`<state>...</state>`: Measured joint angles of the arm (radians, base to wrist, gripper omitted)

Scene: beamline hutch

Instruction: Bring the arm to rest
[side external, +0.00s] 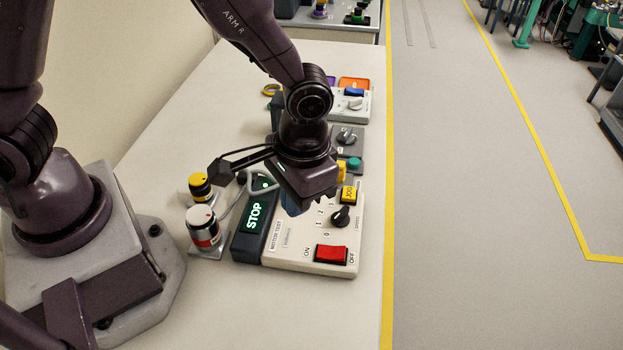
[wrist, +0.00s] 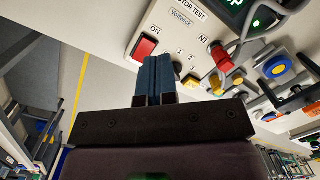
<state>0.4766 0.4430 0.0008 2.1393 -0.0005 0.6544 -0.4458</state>
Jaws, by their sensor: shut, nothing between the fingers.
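My gripper (side external: 293,207) hangs above the cream motor test box (side external: 290,255) on the bench, with its blue fingers pointing down. In the wrist view the two blue fingers (wrist: 157,75) are pressed together with nothing between them. The box has a lit green STOP sign (side external: 254,217), a red rocker switch (side external: 331,253) marked ON and OFF, and a black knob (side external: 342,216). The rocker also shows in the wrist view (wrist: 144,46), beside the fingers. I cannot tell the exact gap between fingertips and box. The gripper hides part of the box's far left side.
A red-banded cylinder (side external: 203,228) and a yellow-topped one (side external: 200,187) stand left of the box. Behind it are a grey unit with a knob (side external: 347,138), a white unit with a blue part (side external: 351,103) and an orange tray (side external: 354,83). The bench's near surface (side external: 255,315) is clear.

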